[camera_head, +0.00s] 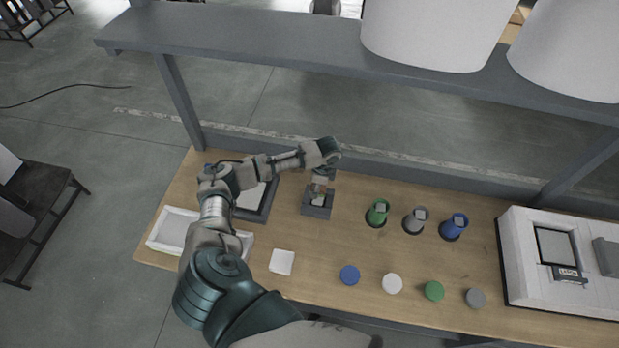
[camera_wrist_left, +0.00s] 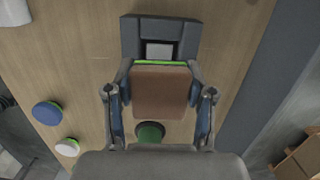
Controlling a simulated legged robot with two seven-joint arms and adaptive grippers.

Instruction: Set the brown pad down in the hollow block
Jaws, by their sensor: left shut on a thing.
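The brown pad (camera_wrist_left: 162,92) is held between the two fingers of my left gripper (camera_wrist_left: 160,100) in the left wrist view, with a thin green strip along its far edge. The hollow block (camera_wrist_left: 132,38) is dark grey and lies just beyond the pad in that view, with a pale square in its hollow. In the head view the hollow block (camera_head: 316,212) stands on the table, and my left gripper (camera_head: 319,186) is over its far part. The pad is too small there to make out clearly. I cannot tell whether pad and block touch. My right gripper is not in view.
Green, grey and blue cups (camera_head: 377,213) stand right of the block. Several coloured discs (camera_head: 350,275) and a white square (camera_head: 282,262) lie nearer the front. A dark tray (camera_head: 262,208) and a white tray (camera_head: 173,228) are left. A grey shelf (camera_head: 270,38) crosses above.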

